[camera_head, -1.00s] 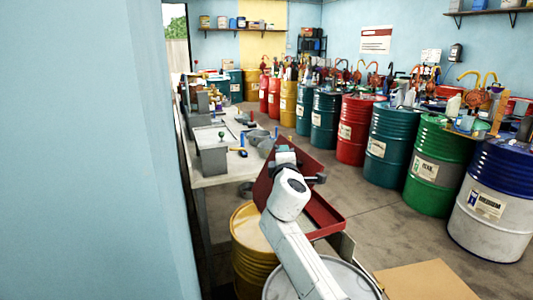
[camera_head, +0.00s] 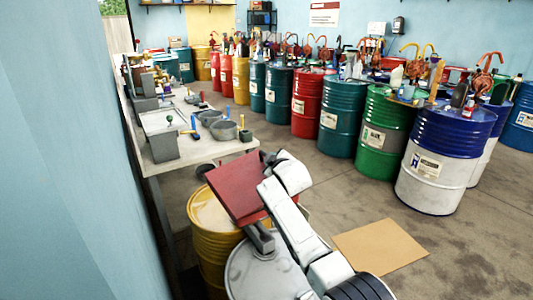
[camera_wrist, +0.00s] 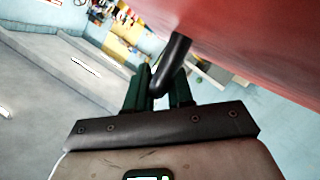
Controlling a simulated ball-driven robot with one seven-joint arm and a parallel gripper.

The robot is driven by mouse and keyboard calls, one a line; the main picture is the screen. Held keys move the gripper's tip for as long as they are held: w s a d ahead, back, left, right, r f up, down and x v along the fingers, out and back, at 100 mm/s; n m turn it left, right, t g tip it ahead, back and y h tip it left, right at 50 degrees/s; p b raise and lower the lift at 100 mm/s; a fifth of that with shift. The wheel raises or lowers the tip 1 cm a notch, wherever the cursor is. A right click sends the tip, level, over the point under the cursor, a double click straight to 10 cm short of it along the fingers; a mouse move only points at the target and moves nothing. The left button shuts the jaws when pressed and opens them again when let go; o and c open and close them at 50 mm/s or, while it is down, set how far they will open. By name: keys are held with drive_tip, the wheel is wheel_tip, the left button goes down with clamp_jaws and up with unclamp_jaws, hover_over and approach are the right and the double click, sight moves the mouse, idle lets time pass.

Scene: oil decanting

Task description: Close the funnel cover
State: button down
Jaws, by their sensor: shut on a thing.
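The red funnel cover (camera_head: 238,187) shows as a flat, tilted panel above the yellow drum at the lower middle of the head view. In the wrist view its red underside or face (camera_wrist: 255,45) fills the upper right. My gripper (camera_wrist: 162,85) has its dark green fingers shut on a black, bent handle (camera_wrist: 176,62) that runs up to the red surface. In the head view my wrist is at the cover's right side and hides the fingers. The funnel body is mostly hidden, and I cannot tell whether a gap remains under the cover.
A yellow drum (camera_head: 212,235) and a grey-topped drum (camera_head: 262,268) stand beneath. A workbench (camera_head: 165,163) with bowls and tools runs along the left wall. Several coloured drums line the right side. A cardboard sheet (camera_head: 380,247) lies on open floor.

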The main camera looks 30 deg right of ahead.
drive_tip(key=shift+d+f+b, duration=0.35)
drive_tip(key=shift+f+b, duration=0.05)
drive_tip(key=shift+f, duration=0.5)
drive_tip(key=shift+d+f+b, duration=0.3)
drive_tip(key=shift+f+b, duration=0.1)
drive_tip(key=shift+f, duration=0.45)
drive_tip(key=shift+s+f, duration=0.1)
drive_tip(key=shift+f, duration=0.1)
drive_tip(key=c, duration=1.1)
unclamp_jaws()
drive_tip(key=shift+d, duration=0.2)
drive_tip(key=shift+a, duration=0.15)
drive_tip(key=shift+p+v, duration=0.3)
drive_tip(key=shift+v, duration=5.05)
